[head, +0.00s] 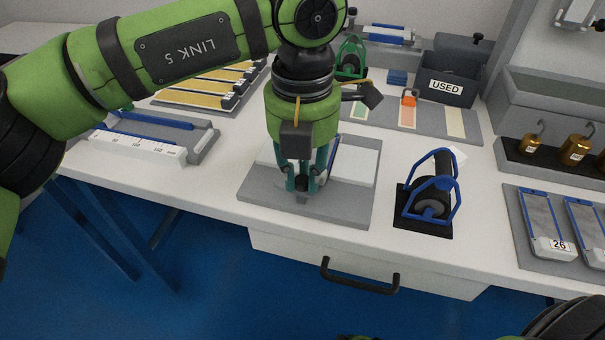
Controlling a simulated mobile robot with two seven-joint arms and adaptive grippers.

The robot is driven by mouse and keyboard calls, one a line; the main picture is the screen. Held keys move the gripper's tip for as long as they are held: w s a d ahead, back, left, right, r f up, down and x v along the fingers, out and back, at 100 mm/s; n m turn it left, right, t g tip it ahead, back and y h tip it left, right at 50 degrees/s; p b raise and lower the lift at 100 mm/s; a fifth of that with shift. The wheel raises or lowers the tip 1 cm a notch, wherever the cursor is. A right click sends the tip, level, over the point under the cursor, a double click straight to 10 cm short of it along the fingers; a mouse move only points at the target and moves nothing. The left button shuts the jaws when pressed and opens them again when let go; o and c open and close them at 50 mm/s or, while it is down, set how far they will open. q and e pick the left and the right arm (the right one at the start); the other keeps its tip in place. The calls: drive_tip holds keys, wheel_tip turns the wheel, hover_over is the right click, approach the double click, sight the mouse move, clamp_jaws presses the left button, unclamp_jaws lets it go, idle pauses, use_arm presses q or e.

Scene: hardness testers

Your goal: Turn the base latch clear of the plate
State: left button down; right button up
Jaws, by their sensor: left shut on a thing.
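My left gripper (302,184) points down over the grey base (341,206) near the middle of the table's front edge. Its fingers are closed on a small dark part at the front of the base, which I take to be the base latch (303,196); the fingers hide most of it. A white plate (357,165) lies on the base behind and to the right of the fingers. A blue edge shows beside the plate, partly behind the gripper. I cannot tell whether the latch overlaps the plate. My right gripper is not in view.
A blue-framed tester with a black wheel (431,206) stands right of the base. A box marked USED (446,78) is at the back. Brass weights (575,150) and a tray with plate 26 (545,222) are at right. A white scale block (138,144) is at left.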

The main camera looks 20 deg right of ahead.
sight(303, 179)
use_arm(q)
drive_tip(key=shift+n, duration=0.6)
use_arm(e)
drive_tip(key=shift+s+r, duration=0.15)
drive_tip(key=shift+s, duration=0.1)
use_arm(q)
drive_tip(key=c, duration=1.1)
unclamp_jaws()
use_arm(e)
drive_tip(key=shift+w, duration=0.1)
use_arm(q)
drive_tip(key=shift+r, duration=0.2)
wheel_tip(303, 179, up, 12)
drive_tip(key=shift+f, duration=0.2)
